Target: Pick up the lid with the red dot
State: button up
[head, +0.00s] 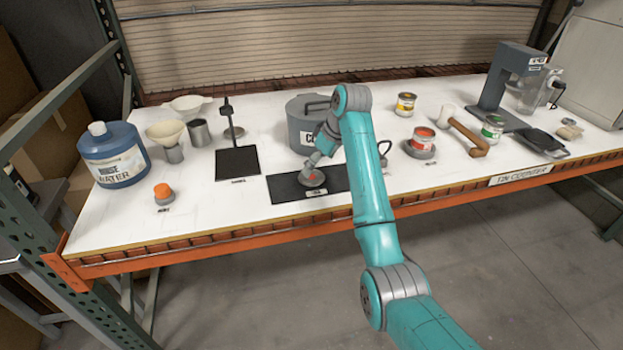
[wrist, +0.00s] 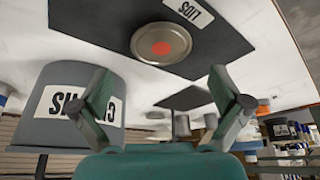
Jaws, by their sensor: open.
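The lid with the red dot (head: 312,179) is a round grey metal disc lying flat on a black mat (head: 283,188). It also shows in the wrist view (wrist: 161,45), with the red dot at its centre and the mat (wrist: 90,22) labelled LIDS. My gripper (head: 318,160) is over the mat, just above the lid. In the wrist view my gripper (wrist: 157,82) has its two fingers spread wide, with nothing between them. The lid appears beyond the fingertips, apart from them. The arm hides part of the mat's right side in the head view.
A large grey container (head: 300,125) stands right behind the mat, close to my gripper. A blue water jug (head: 113,160), an orange-capped item (head: 162,192) and a black stand (head: 237,162) are to the left. Cans (head: 422,138) and a wooden-handled mallet (head: 468,137) are to the right.

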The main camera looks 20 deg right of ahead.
aim_at(312, 177)
jog(key=x, duration=0.5)
jog(key=shift+s, duration=0.1)
jog(key=c, duration=0.6)
